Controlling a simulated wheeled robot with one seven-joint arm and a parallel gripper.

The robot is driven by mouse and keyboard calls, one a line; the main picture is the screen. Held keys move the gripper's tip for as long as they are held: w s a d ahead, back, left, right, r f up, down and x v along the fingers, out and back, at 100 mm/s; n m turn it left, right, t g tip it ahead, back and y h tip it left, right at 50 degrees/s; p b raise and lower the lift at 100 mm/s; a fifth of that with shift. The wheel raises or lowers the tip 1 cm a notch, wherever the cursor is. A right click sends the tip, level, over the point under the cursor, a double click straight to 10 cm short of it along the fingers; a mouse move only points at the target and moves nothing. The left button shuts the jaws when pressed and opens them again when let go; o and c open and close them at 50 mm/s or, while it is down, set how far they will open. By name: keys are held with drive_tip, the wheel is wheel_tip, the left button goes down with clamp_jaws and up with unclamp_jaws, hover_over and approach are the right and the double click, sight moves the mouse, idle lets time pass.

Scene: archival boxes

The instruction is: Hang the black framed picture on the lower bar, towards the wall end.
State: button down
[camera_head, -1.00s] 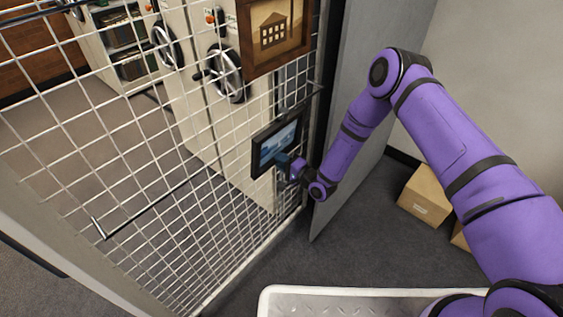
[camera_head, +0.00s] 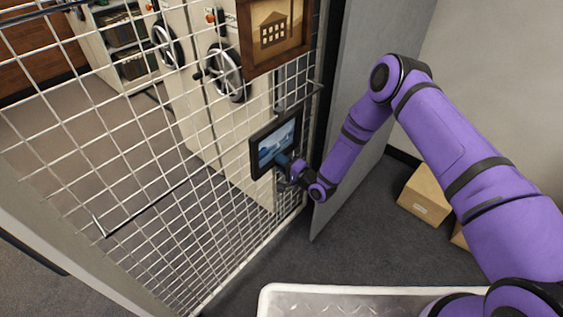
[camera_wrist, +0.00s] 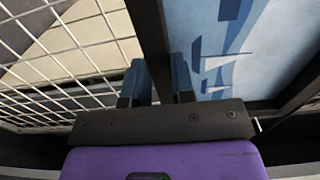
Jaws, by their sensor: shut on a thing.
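The black framed picture (camera_head: 275,143) has a blue image and is upright in front of the wire mesh, at its right part. My gripper (camera_head: 283,161) is shut on an edge of its frame. In the wrist view the two fingers (camera_wrist: 159,82) straddle the dark frame edge, with the picture's blue face (camera_wrist: 262,45) to their right. The lower bar (camera_head: 145,207) runs along the mesh, with an upturned end at lower left. Its line passes behind the picture and shows again at upper right. I cannot tell whether the picture touches the bar.
A brown framed picture (camera_head: 275,34) with a building hangs above. A grey panel (camera_head: 362,95) stands close right of the mesh. Cardboard boxes (camera_head: 424,195) lie on the floor at right. Cream cabinets with handwheels (camera_head: 225,75) stand behind the mesh (camera_head: 165,255).

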drive_tip(key=shift+f, duration=0.95)
idle(0.6)
drive_tip(key=c, duration=0.9)
unclamp_jaws()
drive_tip(key=shift+v, duration=5.5)
